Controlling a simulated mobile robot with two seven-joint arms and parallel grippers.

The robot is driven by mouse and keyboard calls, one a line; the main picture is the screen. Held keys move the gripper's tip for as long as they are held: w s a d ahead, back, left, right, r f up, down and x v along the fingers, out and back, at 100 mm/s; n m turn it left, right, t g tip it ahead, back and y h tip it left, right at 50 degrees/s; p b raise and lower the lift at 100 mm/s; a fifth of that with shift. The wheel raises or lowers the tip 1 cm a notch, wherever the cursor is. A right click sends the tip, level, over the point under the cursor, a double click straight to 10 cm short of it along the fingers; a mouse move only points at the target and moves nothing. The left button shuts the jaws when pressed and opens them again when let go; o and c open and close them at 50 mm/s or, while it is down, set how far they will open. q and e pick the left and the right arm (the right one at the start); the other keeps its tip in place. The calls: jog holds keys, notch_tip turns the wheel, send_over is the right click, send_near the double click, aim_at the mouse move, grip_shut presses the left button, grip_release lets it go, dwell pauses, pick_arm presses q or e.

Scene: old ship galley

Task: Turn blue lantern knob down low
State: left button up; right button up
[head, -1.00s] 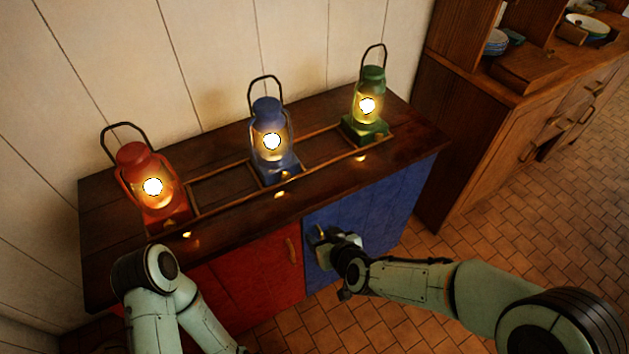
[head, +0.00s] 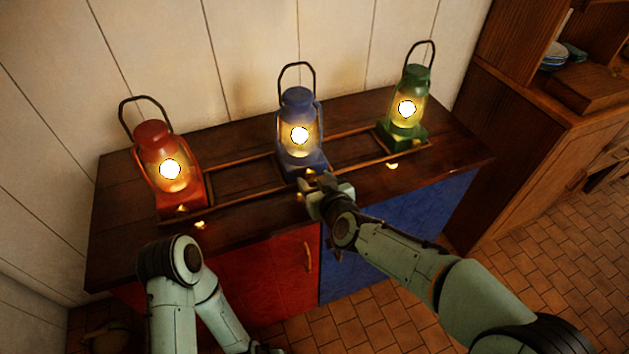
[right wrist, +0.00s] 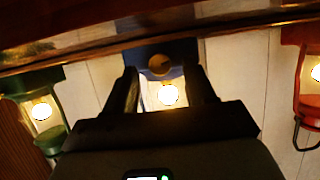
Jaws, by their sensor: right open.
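The blue lantern (head: 298,110) stands lit in the middle of the wooden counter. In the right wrist view, which is upside down, its blue base (right wrist: 150,50) carries a round brass knob (right wrist: 160,65). My right gripper (head: 317,184) is at the front of the lantern's base and hides part of it. In the right wrist view the open fingers of this gripper (right wrist: 164,75) point at the base, with the knob between them in the picture. Whether they touch it I cannot tell. My left arm is at the lower left; its gripper jaws are out of view.
A lit red lantern (head: 160,160) stands to the left and a lit green lantern (head: 411,95) to the right. A low wooden rail (head: 240,198) runs along the counter (head: 125,220). Red and blue cabinet doors are below. A wooden dresser (head: 540,110) stands at the right.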

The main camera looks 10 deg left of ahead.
pick_arm(q)
jog(key=shift+w+f, duration=0.1)
jog(key=shift+w, duration=0.1)
pick_arm(e)
jog(key=shift+w+a+f, duration=0.25)
jog(key=shift+w+a, duration=0.15)
jog(key=shift+w, duration=0.15)
